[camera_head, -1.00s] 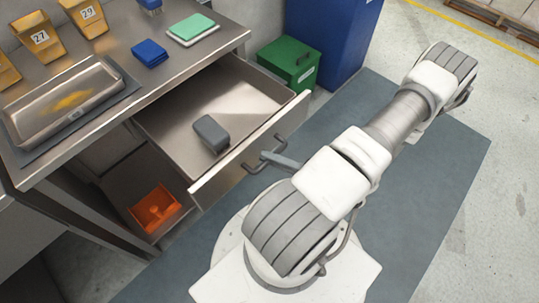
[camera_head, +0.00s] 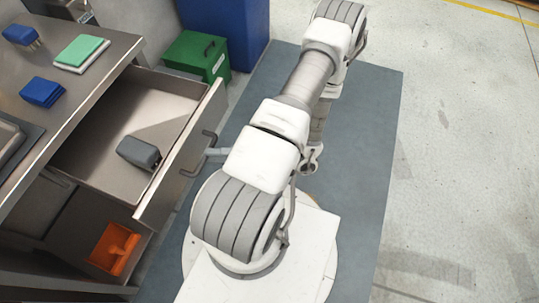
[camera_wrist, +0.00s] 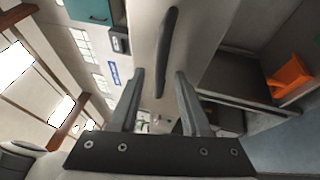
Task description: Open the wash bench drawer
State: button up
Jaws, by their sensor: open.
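The wash bench drawer (camera_head: 102,163) stands pulled well out from under the steel bench top (camera_head: 105,72), its inside visible. Its dark bar handle (camera_head: 196,165) is on the front panel. A grey block with a dark top (camera_head: 138,153) lies in the drawer. My gripper (camera_head: 217,153) is mostly hidden behind my arm; a grey finger shows close to the handle. In the wrist view my gripper (camera_wrist: 160,72) is open. The handle (camera_wrist: 167,45) lies ahead, in line with the gap between the fingers. Nothing is gripped; contact with the handle is unclear.
An orange object (camera_head: 113,248) sits on the lower shelf beneath the drawer. A green bin (camera_head: 197,57) and a blue bin (camera_head: 225,30) stand beyond the drawer. A blue sponge or brush (camera_head: 42,91) and a green pad (camera_head: 81,50) lie on the bench. Floor at right is clear.

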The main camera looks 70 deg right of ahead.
jog(key=v, duration=1.4)
jog(key=shift+s+d+b, duration=0.15)
jog(key=shift+s+b, duration=0.15)
jog(key=shift+s, duration=0.05)
